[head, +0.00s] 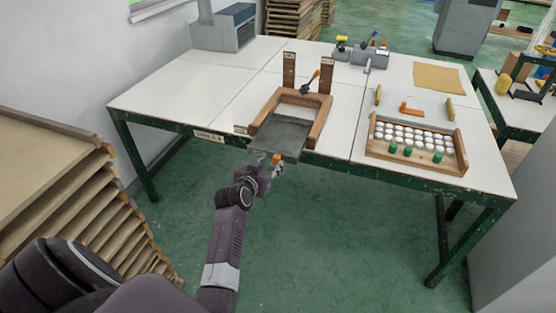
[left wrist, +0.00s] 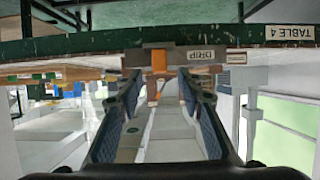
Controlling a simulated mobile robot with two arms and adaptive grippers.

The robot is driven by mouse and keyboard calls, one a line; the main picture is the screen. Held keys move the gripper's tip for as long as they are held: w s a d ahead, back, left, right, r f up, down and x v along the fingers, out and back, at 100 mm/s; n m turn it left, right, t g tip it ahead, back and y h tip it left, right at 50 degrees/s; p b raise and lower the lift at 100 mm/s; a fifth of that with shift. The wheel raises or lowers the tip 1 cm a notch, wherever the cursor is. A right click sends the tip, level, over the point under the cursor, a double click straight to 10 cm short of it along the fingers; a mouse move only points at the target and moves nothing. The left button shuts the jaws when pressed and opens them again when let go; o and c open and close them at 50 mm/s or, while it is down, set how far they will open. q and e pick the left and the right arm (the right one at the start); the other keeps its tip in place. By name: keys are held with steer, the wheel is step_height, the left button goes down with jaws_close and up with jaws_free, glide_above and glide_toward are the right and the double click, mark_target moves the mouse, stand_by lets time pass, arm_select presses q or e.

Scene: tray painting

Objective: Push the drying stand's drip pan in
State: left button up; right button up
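The drying stand (head: 321,126) is a wooden frame with two uprights at the table's front edge. Its dark grey drip pan (head: 280,136) sticks out toward me past that edge. In the left wrist view the pan's front (left wrist: 180,58) carries a "DRIP" label (left wrist: 201,55) and an orange tab (left wrist: 159,62). My left gripper (head: 272,165) is just in front of the pan. Its fingers (left wrist: 162,82) are apart, with the orange tab showing between them; I cannot tell whether they touch the pan. My right gripper is not in view.
A wooden tray (head: 372,150) of white and green pieces stands right of the stand. An orange-handled tool (head: 311,81) is at the stand's back. The green table edge (head: 340,164) runs beside my gripper. Stacked wooden racks (head: 60,180) stand at the left. The floor before the table is clear.

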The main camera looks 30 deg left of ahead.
mark_target(276, 159)
arm_select(q)
steer(key=shift+x, duration=2.8)
jaws_close()
